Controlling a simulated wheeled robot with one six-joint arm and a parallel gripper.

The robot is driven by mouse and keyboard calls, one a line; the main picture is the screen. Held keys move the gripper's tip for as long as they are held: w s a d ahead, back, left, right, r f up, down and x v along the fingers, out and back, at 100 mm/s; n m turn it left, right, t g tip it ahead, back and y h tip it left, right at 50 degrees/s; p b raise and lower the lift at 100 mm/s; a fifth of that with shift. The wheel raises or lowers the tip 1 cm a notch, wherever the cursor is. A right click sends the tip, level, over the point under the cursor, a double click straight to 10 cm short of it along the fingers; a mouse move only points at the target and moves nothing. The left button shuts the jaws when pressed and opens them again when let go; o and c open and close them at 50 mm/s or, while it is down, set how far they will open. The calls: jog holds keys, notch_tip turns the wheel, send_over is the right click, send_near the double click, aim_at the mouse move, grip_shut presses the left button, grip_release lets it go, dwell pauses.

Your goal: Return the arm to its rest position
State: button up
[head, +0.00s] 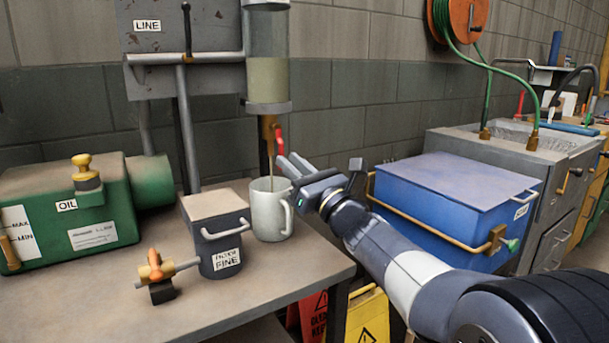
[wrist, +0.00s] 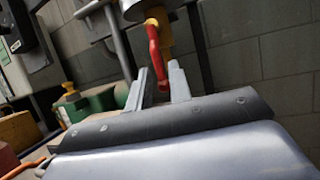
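My gripper (head: 286,157) is at the middle of the head view, over the right rim of the grey mug (head: 266,212) and just below a red lever (head: 280,142). In the wrist view its two fingers (wrist: 160,82) stand apart, with the red lever (wrist: 154,50) showing between them; I cannot tell whether they touch it. No held object shows. My arm reaches in from the lower right. The lever is on a brass tap (head: 267,128) under a clear cylinder (head: 268,65). A thin brownish stream runs from the tap into the mug.
The bench (head: 90,300) also holds a green oil tank (head: 110,205), a dark box labelled FINE (head: 222,250) and a small valve with an orange knob (head: 157,270). A blue lidded box (head: 450,205) is right of my arm. A yellow sign (head: 368,318) stands below.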

aim_at(279, 152)
jog(key=x, duration=0.4)
jog(key=shift+a, duration=0.1)
dwell(0.3)
jog(key=v, duration=1)
jog(key=x, duration=1)
jog(key=shift+w+a+r, duration=0.1)
jog(key=shift+r, duration=0.05)
jog(key=shift+s+m+p, duration=0.2)
jog(key=shift+m+p, duration=0.5)
jog(key=shift+p, duration=0.4)
jog(key=shift+a+m+t+h+p, duration=0.15)
jog(key=shift+m+t+h+p, duration=0.15)
jog(key=shift+m+t+h, duration=0.15)
